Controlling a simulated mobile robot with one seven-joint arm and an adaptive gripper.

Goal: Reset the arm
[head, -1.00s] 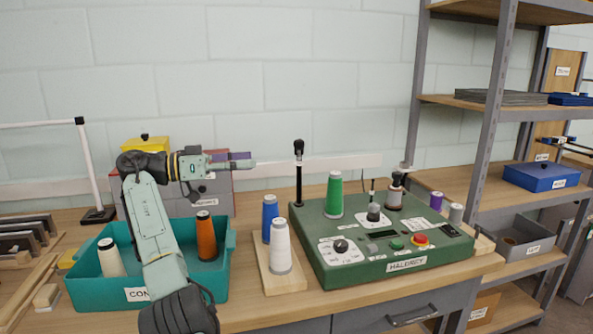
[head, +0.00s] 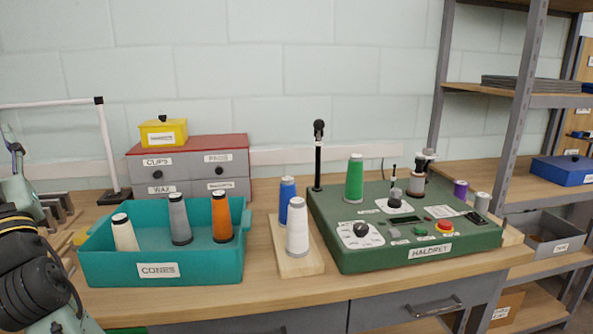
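My arm (head: 30,265) is folded at the far left edge of the head view, in front of the bench. My gripper is outside the picture, so its fingers cannot be seen. The green machine (head: 420,243) stands on the bench with a green cone (head: 354,178) on top of it. A teal bin (head: 205,268) labelled CONES holds a cream cone (head: 124,233), a grey cone (head: 180,220) and an orange cone (head: 221,218).
A wooden block (head: 285,262) bears a blue cone (head: 287,197) and a white cone (head: 298,228). A drawer cabinet (head: 190,145) with a yellow box (head: 162,132) stands behind the bin. Metal shelving (head: 515,110) rises at the right. The bench front (head: 300,297) is clear.

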